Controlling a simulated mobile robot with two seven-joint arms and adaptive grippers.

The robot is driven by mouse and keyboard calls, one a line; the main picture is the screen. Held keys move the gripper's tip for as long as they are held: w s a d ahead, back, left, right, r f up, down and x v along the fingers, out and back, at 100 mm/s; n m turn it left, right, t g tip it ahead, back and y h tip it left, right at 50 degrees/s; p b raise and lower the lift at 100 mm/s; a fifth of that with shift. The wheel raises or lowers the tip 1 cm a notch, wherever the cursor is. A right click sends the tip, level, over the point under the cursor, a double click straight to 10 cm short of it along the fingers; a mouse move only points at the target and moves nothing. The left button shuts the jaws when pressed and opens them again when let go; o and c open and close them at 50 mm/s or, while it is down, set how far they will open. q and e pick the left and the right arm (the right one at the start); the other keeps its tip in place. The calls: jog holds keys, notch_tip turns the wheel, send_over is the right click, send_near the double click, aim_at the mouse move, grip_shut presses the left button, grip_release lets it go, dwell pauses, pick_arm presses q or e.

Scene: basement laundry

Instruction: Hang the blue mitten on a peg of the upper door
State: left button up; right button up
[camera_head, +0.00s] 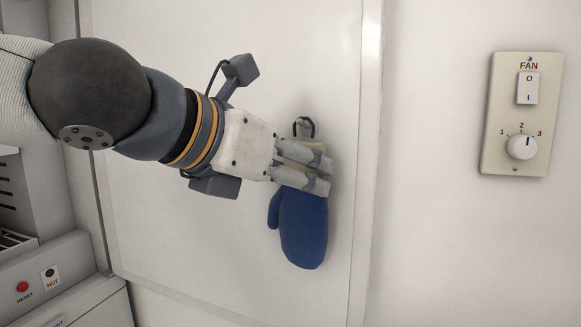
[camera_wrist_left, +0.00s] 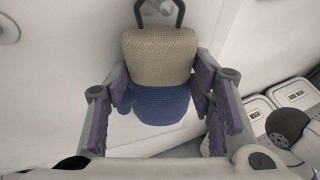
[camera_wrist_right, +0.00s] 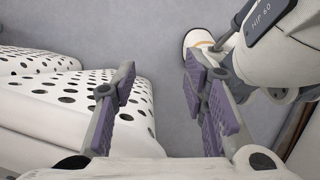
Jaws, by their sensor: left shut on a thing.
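The blue mitten (camera_head: 303,232) hangs cuff up in front of the white upper door (camera_head: 200,40). My left gripper (camera_head: 318,172) is shut on its beige cuff, which shows in the left wrist view (camera_wrist_left: 160,55) between the fingers. A dark loop (camera_head: 304,123) stands up above the cuff. In the left wrist view a pale thing shows inside the loop; I cannot tell whether the loop is around a peg. A pale round peg (camera_wrist_left: 8,28) shows at that view's upper left. My right gripper (camera_wrist_right: 160,90) is open and empty, low above the floor.
A fan switch plate (camera_head: 522,115) is on the wall right of the door. A panel with a red reset button (camera_head: 22,287) is at the lower left. White perforated baskets (camera_wrist_right: 60,110) stand left of my right gripper.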

pick_arm(q)
jog(key=shift+f, duration=0.3)
